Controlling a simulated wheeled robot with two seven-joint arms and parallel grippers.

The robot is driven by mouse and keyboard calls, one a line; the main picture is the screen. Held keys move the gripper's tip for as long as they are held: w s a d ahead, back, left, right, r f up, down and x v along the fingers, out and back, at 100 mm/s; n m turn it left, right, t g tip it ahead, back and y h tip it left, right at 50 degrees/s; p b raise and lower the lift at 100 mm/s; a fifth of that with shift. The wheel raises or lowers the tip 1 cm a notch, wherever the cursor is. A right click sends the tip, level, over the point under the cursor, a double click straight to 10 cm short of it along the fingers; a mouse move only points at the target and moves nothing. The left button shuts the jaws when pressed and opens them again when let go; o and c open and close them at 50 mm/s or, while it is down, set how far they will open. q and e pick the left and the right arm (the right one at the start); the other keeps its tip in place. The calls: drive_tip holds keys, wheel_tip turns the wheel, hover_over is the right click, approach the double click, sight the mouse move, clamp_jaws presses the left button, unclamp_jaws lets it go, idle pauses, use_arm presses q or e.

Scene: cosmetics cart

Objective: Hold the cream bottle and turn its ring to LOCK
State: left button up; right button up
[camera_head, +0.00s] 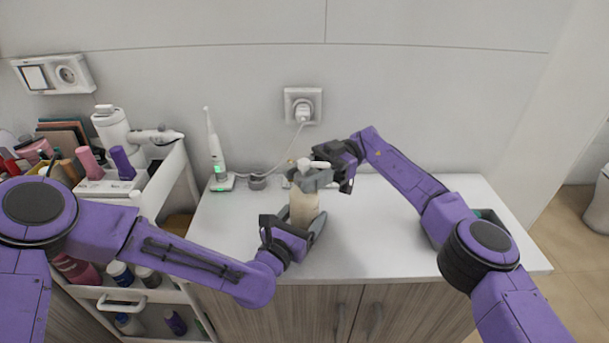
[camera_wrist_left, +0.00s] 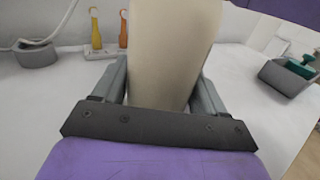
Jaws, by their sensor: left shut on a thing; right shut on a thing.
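The cream bottle (camera_head: 304,207) stands upright on the white counter in the head view, with a white pump top (camera_head: 313,165). My left gripper (camera_head: 303,231) is shut around the lower body of the bottle. In the left wrist view the beige bottle body (camera_wrist_left: 172,50) fills the space between the two fingers of the left gripper (camera_wrist_left: 165,85). My right gripper (camera_head: 309,178) is shut on the bottle's neck area, just under the pump top. The ring and its LOCK mark are hidden behind the right fingers.
An electric toothbrush (camera_head: 214,146) stands on its charger at the back left, its cable running to a wall socket (camera_head: 303,107). A crowded cart (camera_head: 122,191) stands at the left. A grey box with a green item (camera_wrist_left: 298,65) lies to the right. The counter's front right (camera_head: 390,254) is clear.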

drive_tip(key=shift+f, duration=0.1)
drive_tip(key=o, duration=1)
drive_tip(key=shift+d+m+t+y, duration=0.1)
drive_tip(key=shift+m+t+y, duration=0.2)
drive_tip(key=shift+y, duration=0.1)
